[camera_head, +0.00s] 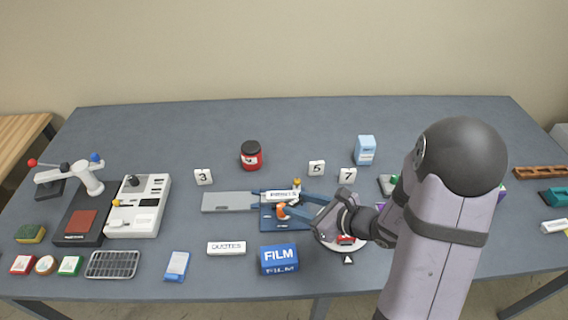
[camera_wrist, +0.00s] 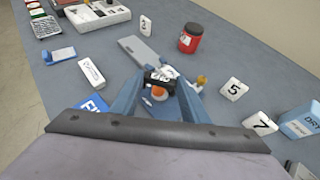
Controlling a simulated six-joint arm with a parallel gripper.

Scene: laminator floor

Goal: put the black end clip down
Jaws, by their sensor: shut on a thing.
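My gripper (camera_wrist: 160,84) reaches over a dark blue plate (camera_head: 268,222) near the middle of the table. It is shut on a small black piece, which I take as the black end clip (camera_wrist: 152,78). A white label with dark print shows right at the clip in the wrist view. In the head view my gripper (camera_head: 288,203) has its blue fingers over the plate, and the clip cannot be made out there. An orange part (camera_wrist: 158,93) lies between the fingers, just nearer the wrist. Whether the clip touches the plate, I cannot tell.
A grey flat plate (camera_head: 228,202) adjoins the blue one on the left. A blue FILM box (camera_head: 278,260) and a white QUOTES block (camera_head: 227,248) stand in front. A red jar (camera_head: 251,156) and number blocks (camera_head: 316,168) stand behind.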

